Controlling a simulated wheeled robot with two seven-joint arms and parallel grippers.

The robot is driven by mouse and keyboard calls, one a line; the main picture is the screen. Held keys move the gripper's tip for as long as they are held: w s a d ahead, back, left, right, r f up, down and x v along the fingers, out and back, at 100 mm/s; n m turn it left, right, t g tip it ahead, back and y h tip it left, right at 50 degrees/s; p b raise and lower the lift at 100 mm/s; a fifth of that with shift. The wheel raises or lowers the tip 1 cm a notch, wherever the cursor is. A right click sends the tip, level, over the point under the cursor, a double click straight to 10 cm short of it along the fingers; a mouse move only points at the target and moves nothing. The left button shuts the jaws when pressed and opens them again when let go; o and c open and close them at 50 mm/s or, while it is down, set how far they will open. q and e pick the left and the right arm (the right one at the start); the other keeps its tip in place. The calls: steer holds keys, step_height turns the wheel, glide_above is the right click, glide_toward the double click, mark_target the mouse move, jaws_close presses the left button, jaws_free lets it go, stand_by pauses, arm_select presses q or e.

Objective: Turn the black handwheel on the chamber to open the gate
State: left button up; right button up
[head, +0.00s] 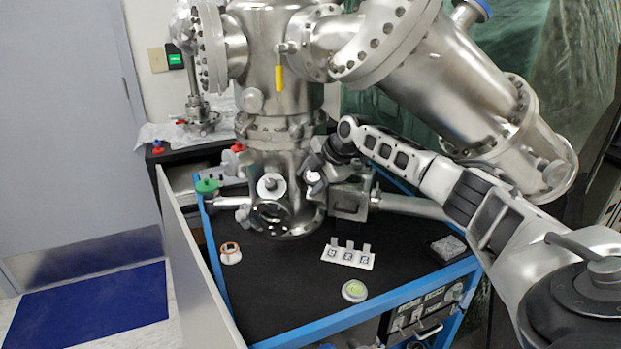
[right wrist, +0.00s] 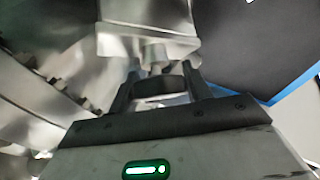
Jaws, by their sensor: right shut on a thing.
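The steel vacuum chamber (head: 278,65) stands on the black top of a blue-framed cart. My right arm reaches in from the right, and my right gripper (head: 318,168) is at the chamber's lower front side. In the right wrist view, my right gripper (right wrist: 160,93) has its two fingers on either side of the black handwheel (right wrist: 160,86) and is shut on it. A metal stem and a block-shaped steel housing (right wrist: 150,45) lie just beyond the wheel. In the head view the gripper mostly hides the handwheel. The gate itself cannot be made out. My left gripper is out of view.
The black cart top (head: 285,290) holds a white labelled holder (head: 348,255), a round green-topped item (head: 354,291), an orange-rimmed item (head: 230,253) and a dark box (head: 447,248). A large steel tube (head: 450,85) slopes above my arm. A green knob (head: 207,186) sits left.

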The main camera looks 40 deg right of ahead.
steer(key=n+g, duration=0.3)
steer(key=shift+s+f+n+g, duration=0.15)
steer(key=shift+s+n+g, duration=0.05)
steer(key=shift+n+g, duration=0.1)
stand_by(0.5)
steer(key=o, duration=1)
steer(key=shift+c, duration=0.2)
